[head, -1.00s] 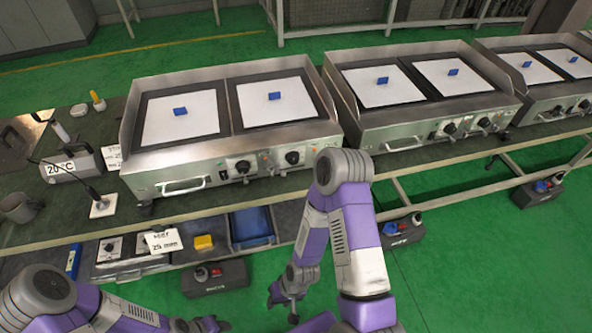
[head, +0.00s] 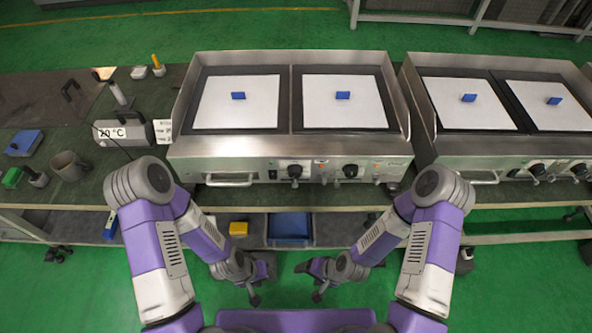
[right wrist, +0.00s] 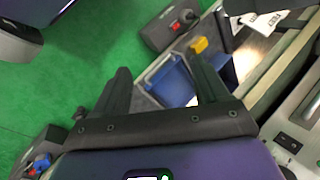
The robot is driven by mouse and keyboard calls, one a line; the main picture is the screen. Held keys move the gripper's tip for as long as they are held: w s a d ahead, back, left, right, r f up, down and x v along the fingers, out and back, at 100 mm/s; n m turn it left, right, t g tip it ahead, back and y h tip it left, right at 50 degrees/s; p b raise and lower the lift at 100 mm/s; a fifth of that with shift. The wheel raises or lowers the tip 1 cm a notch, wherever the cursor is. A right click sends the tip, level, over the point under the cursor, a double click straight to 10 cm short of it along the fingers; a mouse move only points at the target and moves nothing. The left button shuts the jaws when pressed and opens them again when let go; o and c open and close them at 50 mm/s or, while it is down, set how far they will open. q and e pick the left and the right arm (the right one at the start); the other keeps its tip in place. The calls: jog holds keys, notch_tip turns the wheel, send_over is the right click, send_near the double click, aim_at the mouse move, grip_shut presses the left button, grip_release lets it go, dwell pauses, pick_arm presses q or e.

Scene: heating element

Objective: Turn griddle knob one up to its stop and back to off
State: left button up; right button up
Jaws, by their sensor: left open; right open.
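The steel griddle (head: 300,148) stands on the bench ahead with two plates. Its front panel has two black knobs, a left one (head: 294,171) and a right one (head: 350,171). Their markings are too small to read, so I cannot tell which is knob one. My left gripper (head: 254,298) and right gripper (head: 317,296) hang low before the bench, below and apart from the knobs. In the right wrist view my right gripper (right wrist: 163,82) is open and empty, its fingers wide apart. My left gripper is small in view, open, with nothing seen in it.
A second griddle (head: 505,150) stands close on the right. A 20 °C meter (head: 122,133) and a mug (head: 68,166) are on the bench at left. A blue tray (head: 289,227) and yellow block (head: 238,228) lie on the lower shelf. Green floor is open before the bench.

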jog(key=w+a+m+t+y+b, duration=0.1)
jog(key=w+a+m+t+y, duration=0.3)
jog(key=a, duration=0.5)
jog(key=m+t+h+b, duration=0.2)
jog(key=m+t+h, duration=0.8)
jog(key=m, duration=1.6)
send_near(295, 176)
notch_tip(295, 176, down, 2)
jog(key=t+y, duration=0.2)
jog(key=w+b, duration=0.1)
jog(key=w, duration=0.7)
jog(key=shift+w+d+f+b, duration=0.1)
jog(key=shift+w+d+b, duration=0.15)
jog(key=shift+b, duration=0.1)
jog(key=c, duration=1.1)
jog(key=shift+o, duration=0.2)
